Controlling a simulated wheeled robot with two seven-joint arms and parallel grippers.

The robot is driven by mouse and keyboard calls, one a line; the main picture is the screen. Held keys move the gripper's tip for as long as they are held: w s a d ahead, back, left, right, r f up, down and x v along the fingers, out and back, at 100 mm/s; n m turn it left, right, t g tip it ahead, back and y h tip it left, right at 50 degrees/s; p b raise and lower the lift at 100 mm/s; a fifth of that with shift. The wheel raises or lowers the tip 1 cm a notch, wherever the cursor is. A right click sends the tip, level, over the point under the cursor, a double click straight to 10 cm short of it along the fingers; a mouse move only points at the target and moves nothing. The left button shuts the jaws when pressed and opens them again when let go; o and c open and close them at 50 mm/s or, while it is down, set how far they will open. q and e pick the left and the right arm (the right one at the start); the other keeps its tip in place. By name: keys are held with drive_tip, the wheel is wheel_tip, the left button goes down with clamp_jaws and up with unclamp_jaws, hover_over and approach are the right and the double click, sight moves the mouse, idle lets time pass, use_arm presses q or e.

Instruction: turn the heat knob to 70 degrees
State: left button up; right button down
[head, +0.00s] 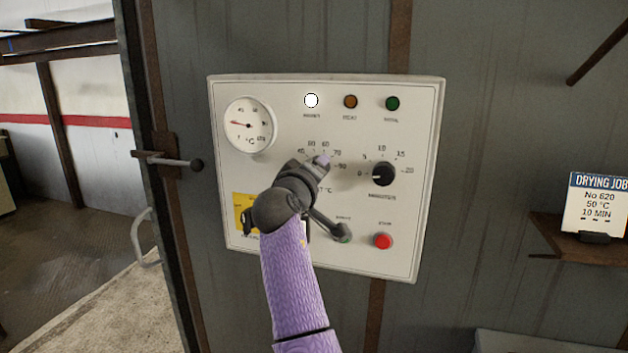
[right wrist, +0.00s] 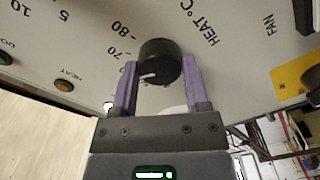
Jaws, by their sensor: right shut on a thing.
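The heat knob (right wrist: 160,58) is black and round with a white pointer mark, on the white control panel (head: 425,130). In the right wrist view, the purple fingers of my right gripper (right wrist: 160,64) are shut on opposite sides of it. The pointer mark aims to the lower left, below the printed 70 (right wrist: 120,52); I cannot read the exact number it faces. In the head view, my right gripper (head: 320,163) and wrist cover the knob, leaving part of its number scale showing above. My left gripper is not in view.
A round temperature dial (head: 249,125) is at the panel's upper left. A second black knob (head: 383,174) and a red button (head: 383,241) are right of my gripper. A card (head: 597,204) on the right reads 50 °C, 10 min. A door handle (head: 175,162) sticks out at left.

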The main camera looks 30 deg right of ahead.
drive_tip(key=m+b, duration=0.2)
drive_tip(key=m, duration=0.2)
drive_tip(key=shift+f, duration=0.15)
drive_tip(key=shift+m, duration=0.3)
idle(0.3)
drive_tip(key=shift+c, duration=0.4)
unclamp_jaws()
